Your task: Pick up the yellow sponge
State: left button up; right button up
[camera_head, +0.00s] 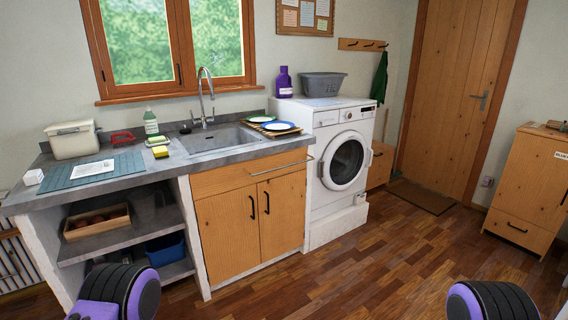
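The yellow sponge (161,152) lies on the grey counter (175,167), just left of the sink (215,140) and near a green-and-white item (157,141). It looks like a small yellow block, with a darker edge, and nothing stands in front of it. Only purple and black parts of my two arms show at the bottom edge of the view, well below and apart from the counter. Neither of my grippers is in the picture, so I cannot see their fingers.
Behind the sponge stands a green bottle (151,123); a tall tap (203,95) rises behind the sink. Left are a blue-grey mat (75,177), a cream box (72,139) and a red item (122,137). Plates (278,126) stand right. The wooden floor (370,265) in front is clear.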

aim_at(159, 151)
jog(key=u, duration=0.35)
jog(key=i, duration=1.85)
jog(key=u, duration=3.4)
jog(key=i, duration=3.2)
jog(key=z, duration=2.8)
